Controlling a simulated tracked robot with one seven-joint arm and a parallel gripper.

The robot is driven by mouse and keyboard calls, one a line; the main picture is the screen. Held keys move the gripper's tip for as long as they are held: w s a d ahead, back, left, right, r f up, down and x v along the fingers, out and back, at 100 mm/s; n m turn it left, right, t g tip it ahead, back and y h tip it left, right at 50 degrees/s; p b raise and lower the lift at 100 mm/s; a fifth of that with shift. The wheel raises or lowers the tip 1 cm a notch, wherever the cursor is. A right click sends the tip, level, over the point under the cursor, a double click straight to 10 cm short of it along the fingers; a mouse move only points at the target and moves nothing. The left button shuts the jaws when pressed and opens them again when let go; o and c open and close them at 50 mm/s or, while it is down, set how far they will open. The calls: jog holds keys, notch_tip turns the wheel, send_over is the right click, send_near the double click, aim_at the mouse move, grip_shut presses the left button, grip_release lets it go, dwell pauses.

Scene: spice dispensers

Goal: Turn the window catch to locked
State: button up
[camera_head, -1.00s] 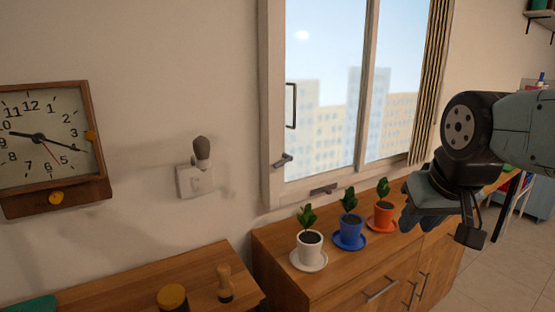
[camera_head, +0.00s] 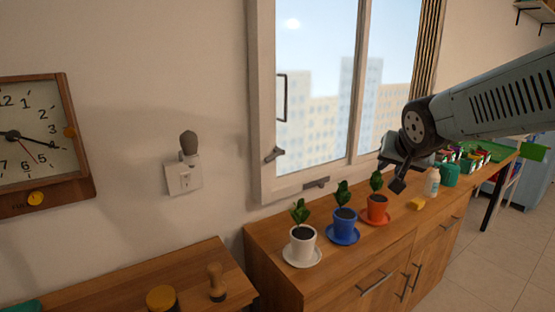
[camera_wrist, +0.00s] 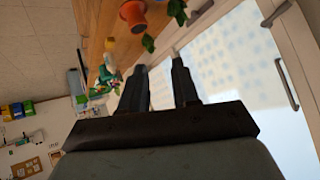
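The window catch (camera_head: 274,154) is a small grey lever on the left window frame, low down, tilted with one end up to the right. A dark lever that looks like it also shows at the top right of the wrist view (camera_wrist: 275,12). My gripper (camera_head: 383,163) is in front of the right part of the window, above the orange pot, well to the right of the catch. In the wrist view the two dark fingers (camera_wrist: 158,65) stand apart with nothing between them. The window (camera_head: 320,90) has a dark upright handle (camera_head: 282,97) above the catch.
White, blue and orange pots (camera_head: 377,208) with plants stand on the wooden cabinet below the window. A grey bracket (camera_head: 317,183) sits on the lower frame. A yellow block (camera_head: 416,204) and a white bottle (camera_head: 432,182) lie farther right.

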jog(key=w+a+m+t+y, duration=0.1)
jog(key=w+a+t, duration=0.1)
jog(key=w, duration=0.5)
jog(key=m+y, duration=0.2)
jog(key=y, duration=0.8)
send_near(275, 158)
jog(key=x, duration=0.8)
jog(key=shift+w+a, duration=0.15)
jog(key=shift+a, duration=0.1)
jog(key=shift+c, duration=0.2)
grip_shut()
